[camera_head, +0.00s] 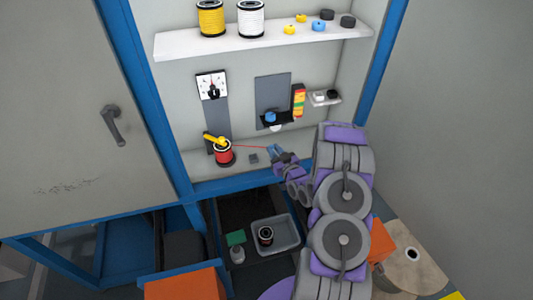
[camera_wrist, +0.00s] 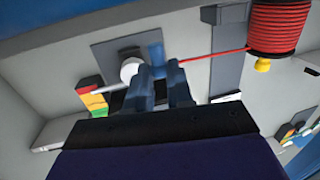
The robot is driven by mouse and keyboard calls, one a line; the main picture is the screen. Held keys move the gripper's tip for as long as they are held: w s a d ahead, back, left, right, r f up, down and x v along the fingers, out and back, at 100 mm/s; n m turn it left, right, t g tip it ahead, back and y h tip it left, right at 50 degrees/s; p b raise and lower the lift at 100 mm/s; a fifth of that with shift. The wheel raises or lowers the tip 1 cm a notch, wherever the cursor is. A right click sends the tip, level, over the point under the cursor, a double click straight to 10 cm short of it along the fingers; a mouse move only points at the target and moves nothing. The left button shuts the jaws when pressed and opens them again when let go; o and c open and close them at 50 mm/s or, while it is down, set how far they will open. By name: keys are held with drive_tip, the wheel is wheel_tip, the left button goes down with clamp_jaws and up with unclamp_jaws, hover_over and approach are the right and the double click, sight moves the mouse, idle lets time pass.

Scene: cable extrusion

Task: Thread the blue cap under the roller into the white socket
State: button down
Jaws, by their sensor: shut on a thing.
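My gripper (camera_head: 279,153) is shut on the blue cap (camera_wrist: 157,53), which shows just past the fingertips (camera_wrist: 159,72) in the wrist view. A taut red cable runs from the cap to the red spool (camera_head: 224,153); the spool also shows in the wrist view (camera_wrist: 274,25). The blue roller (camera_head: 271,116) is mounted on the grey back panel, above and left of my gripper in the head view. A white round part (camera_head: 277,127), which looks like the socket, sits just below it; it shows beside my fingers in the wrist view (camera_wrist: 130,71). My fingers hide part of the panel.
A yellow part (camera_head: 214,140) sits at the red spool, below a dial gauge (camera_head: 211,86). A coloured stack light (camera_head: 298,100) and a small white tray (camera_head: 325,97) are right of the panel. A shelf (camera_head: 240,43) above holds spools and caps.

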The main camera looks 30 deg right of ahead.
drive_tip(key=d, duration=0.4)
drive_tip(key=shift+s+d+f, duration=0.15)
drive_tip(key=shift+s, duration=0.25)
drive_tip(key=shift+s+d+r, duration=0.1)
drive_tip(key=shift+s+d, duration=0.1)
drive_tip(key=shift+d, duration=0.3)
drive_tip(key=shift+s+d+r, duration=0.1)
drive_tip(key=shift+s+d, duration=0.1)
drive_tip(key=shift+d, duration=0.3)
drive_tip(key=d, duration=0.3)
drive_tip(key=s+d, duration=0.1)
drive_tip(key=d, duration=0.1)
drive_tip(key=shift+d+f, duration=0.15)
drive_tip(key=shift+d, duration=0.05)
drive_tip(key=shift+a, duration=0.1)
drive_tip(key=shift+a, duration=0.1)
drive_tip(key=shift+d, duration=0.35)
drive_tip(key=shift+a, duration=0.25)
